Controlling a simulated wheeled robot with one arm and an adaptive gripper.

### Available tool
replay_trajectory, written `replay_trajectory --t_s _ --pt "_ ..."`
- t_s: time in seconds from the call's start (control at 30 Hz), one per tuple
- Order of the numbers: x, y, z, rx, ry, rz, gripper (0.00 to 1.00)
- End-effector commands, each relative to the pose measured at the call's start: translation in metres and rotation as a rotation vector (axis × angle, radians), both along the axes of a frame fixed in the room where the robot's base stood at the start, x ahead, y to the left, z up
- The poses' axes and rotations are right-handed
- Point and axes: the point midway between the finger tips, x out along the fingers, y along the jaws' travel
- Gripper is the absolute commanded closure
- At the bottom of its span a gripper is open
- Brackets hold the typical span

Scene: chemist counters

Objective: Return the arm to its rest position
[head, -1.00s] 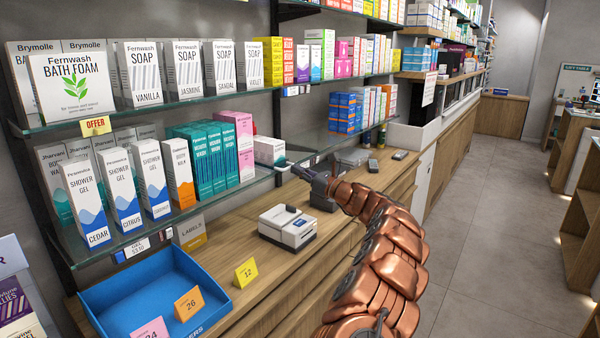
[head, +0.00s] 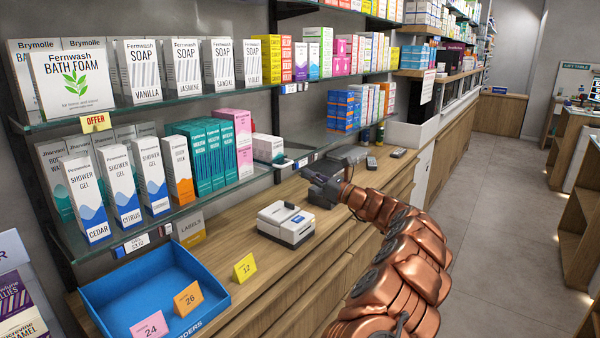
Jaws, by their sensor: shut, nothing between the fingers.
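My gripper (head: 306,174) is at the end of my copper-coloured arm, which reaches in from the lower right over the wooden counter. The gripper is shut and empty. It points left, toward the lower glass shelf, and its tips are just right of the shelf's edge. A white box (head: 268,148) lies on that shelf, to the left of the gripper and apart from it.
Boxes of shower gel (head: 88,200) stand on the lower shelf. On the counter (head: 240,222) are a white label printer (head: 286,224), a yellow card (head: 245,267) and a blue tray (head: 95,300) with numbered cards. Free floor (head: 490,200) lies to the right.

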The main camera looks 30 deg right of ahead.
Motion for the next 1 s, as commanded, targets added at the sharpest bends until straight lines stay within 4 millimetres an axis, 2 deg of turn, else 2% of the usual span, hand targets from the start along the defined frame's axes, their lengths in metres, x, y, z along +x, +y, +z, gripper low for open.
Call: replay_trajectory --t_s 0.1,0.33,0.5,0.73,0.87,0.97,1.0 --pt "-0.025 -0.017 -0.005 0.004 -0.004 -0.012 1.0" --pt "-0.059 -0.033 -0.012 0.001 -0.001 -0.015 1.0" --pt "-0.07 -0.037 -0.013 0.001 -0.002 -0.013 1.0" --pt "-0.073 -0.037 -0.013 0.001 -0.001 -0.01 1.0" --pt "-0.07 -0.023 -0.008 -0.016 -0.005 0.015 1.0" --pt "-0.065 0.012 0.003 -0.065 -0.013 0.078 1.0" --pt "-0.063 0.031 0.009 -0.094 -0.019 0.111 1.0"
